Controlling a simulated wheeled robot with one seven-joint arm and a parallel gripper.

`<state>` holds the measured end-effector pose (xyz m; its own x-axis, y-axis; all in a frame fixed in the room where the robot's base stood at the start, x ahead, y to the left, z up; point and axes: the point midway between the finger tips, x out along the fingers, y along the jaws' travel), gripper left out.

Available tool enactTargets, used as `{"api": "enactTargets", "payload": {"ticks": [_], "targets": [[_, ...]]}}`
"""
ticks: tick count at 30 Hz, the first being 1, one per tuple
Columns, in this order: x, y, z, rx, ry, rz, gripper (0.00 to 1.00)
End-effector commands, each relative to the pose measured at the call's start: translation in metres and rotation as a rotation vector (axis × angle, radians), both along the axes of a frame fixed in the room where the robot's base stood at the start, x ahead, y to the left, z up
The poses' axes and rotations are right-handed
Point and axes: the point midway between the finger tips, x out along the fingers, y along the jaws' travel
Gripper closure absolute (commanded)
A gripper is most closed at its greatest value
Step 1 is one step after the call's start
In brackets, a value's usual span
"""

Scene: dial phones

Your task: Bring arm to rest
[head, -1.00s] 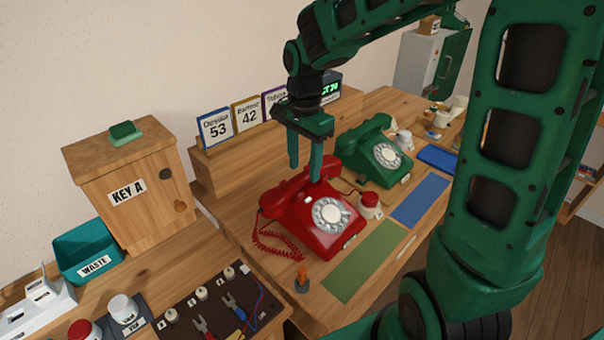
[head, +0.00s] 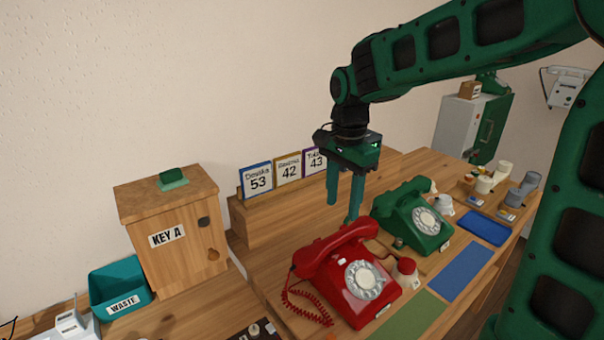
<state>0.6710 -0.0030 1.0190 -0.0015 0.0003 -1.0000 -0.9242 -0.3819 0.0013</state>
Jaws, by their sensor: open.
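My gripper (head: 344,207) points down with its two green fingers apart and nothing between them. It appears in front of the wooden shelf and above and behind the red phone. The red dial phone (head: 345,280) stands on the wooden desk with its handset on the cradle and its coiled cord at the left. The green dial phone (head: 412,215) stands to its right, also with its handset in place. My green arm reaches across the top right of the view.
Number cards (head: 290,171) stand on the wooden shelf (head: 270,217). A Key A box (head: 175,228) and a teal waste bin (head: 120,288) are at the left. A red-topped button (head: 405,272), a green mat (head: 412,315) and a blue mat (head: 461,271) lie by the phones.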

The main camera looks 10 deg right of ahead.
Motion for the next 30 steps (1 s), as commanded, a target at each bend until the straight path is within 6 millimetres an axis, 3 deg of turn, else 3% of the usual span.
{"api": "enactTargets", "payload": {"ticks": [4,8,12,18,24,30], "targets": [[-0.007,-0.01,0.0,-0.009,0.0,0.017,0.53],[-0.031,-0.041,0.001,-0.031,-0.001,0.078,0.53],[-0.074,-0.086,-0.001,-0.053,0.006,0.181,0.53],[-0.143,-0.135,-0.011,-0.054,0.015,0.339,0.53],[-0.209,-0.162,-0.028,-0.022,0.013,0.496,0.53],[-0.246,-0.169,-0.042,0.005,0.003,0.597,0.53]]}}
